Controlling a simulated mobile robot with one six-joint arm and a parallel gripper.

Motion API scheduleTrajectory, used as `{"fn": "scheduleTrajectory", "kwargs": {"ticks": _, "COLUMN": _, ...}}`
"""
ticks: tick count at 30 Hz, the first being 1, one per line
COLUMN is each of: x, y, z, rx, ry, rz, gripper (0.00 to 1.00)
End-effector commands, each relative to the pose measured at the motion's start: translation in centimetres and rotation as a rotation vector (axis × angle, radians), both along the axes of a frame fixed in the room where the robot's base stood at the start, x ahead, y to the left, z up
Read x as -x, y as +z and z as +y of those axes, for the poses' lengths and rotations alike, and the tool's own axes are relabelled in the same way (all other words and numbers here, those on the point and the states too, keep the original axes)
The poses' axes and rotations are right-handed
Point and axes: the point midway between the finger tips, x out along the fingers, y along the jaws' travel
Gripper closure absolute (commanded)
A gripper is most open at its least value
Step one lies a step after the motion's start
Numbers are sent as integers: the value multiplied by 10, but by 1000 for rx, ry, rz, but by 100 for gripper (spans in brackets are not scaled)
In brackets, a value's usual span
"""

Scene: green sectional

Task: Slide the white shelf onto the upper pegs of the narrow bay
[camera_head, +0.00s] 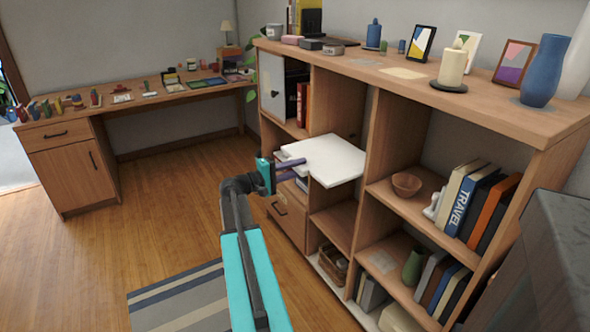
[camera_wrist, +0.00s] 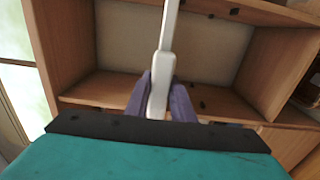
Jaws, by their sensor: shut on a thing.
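The white shelf (camera_head: 335,160) is a thin board, roughly level in the head view, at the opening of the narrow bay (camera_head: 340,100). Its front part sticks out; I cannot tell how far its back reaches inside. My gripper (camera_head: 291,164) is shut on the shelf's near left edge. In the wrist view the shelf (camera_wrist: 166,50) appears edge-on between the purple fingers (camera_wrist: 160,98). Several small dark pegs (camera_wrist: 235,12) show on the bay's walls there. I cannot tell whether the shelf touches any peg.
Left of the bay is a compartment with a pale door (camera_head: 272,88) and a drawer (camera_head: 287,215) below. To the right, shelves hold a bowl (camera_head: 407,184) and books. Candles, frames and a blue vase (camera_head: 545,70) stand on the unit's top. The floor at left is open.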

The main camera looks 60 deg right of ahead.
Motion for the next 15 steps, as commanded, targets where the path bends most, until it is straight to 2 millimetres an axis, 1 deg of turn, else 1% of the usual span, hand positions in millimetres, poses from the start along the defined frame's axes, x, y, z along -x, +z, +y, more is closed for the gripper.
{"fn": "scheduleTrajectory", "kwargs": {"ticks": 15, "x": 10, "y": 2, "z": -16, "rx": 4, "ry": 0, "rz": 3, "gripper": 100}}
